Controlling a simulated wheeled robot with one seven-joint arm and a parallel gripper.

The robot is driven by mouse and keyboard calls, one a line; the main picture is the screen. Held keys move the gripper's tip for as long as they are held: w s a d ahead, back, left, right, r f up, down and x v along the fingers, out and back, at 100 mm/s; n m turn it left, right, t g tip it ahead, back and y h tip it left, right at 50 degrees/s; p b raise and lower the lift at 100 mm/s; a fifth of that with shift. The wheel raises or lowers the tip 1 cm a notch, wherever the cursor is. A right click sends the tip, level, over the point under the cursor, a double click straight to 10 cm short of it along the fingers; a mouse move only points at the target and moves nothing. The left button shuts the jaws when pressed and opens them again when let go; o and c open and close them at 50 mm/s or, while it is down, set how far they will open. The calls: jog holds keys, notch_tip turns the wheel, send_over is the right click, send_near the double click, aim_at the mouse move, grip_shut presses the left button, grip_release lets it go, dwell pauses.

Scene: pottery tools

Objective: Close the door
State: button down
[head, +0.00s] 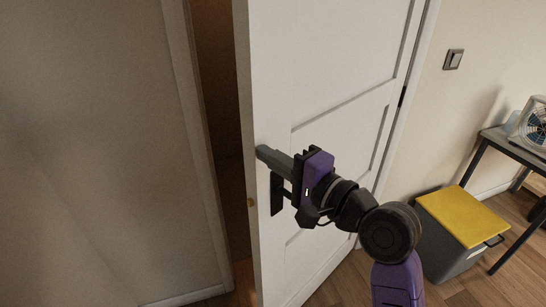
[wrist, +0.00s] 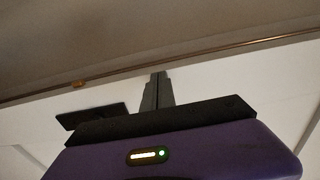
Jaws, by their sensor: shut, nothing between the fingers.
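The white door (head: 330,75) stands partly open in the head view, hinged on its right side, with a dark gap between its left edge and the frame (head: 187,110). The door also fills the middle of the wrist view (wrist: 230,85). A dark handle plate (head: 277,192) is on the door near its free edge; a dark flat piece, likely the handle, shows in the wrist view (wrist: 90,115). My gripper (head: 263,152) is shut and empty, with its fingers in front of the door near the free edge, above the handle. I cannot tell whether they touch the door.
A grey bin with a yellow lid (head: 462,216) stands on the floor at the right. Beside it is a dark table (head: 515,150) with a fan (head: 533,125). A light switch (head: 453,59) is on the right wall. A plain wall (head: 85,150) is at the left.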

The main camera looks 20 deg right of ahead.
jog(key=w+a+m+h+p, duration=0.1)
jog(key=w+a+m+h, duration=0.1)
jog(key=w, duration=1.1)
jog(key=w+a+m+t+h, duration=0.1)
jog(key=w+a+h, duration=0.3)
jog(key=w, duration=0.9)
jog(key=shift+a+m+t+p, duration=0.35)
jog(key=shift+a+m, duration=0.15)
jog(key=shift+a, duration=0.55)
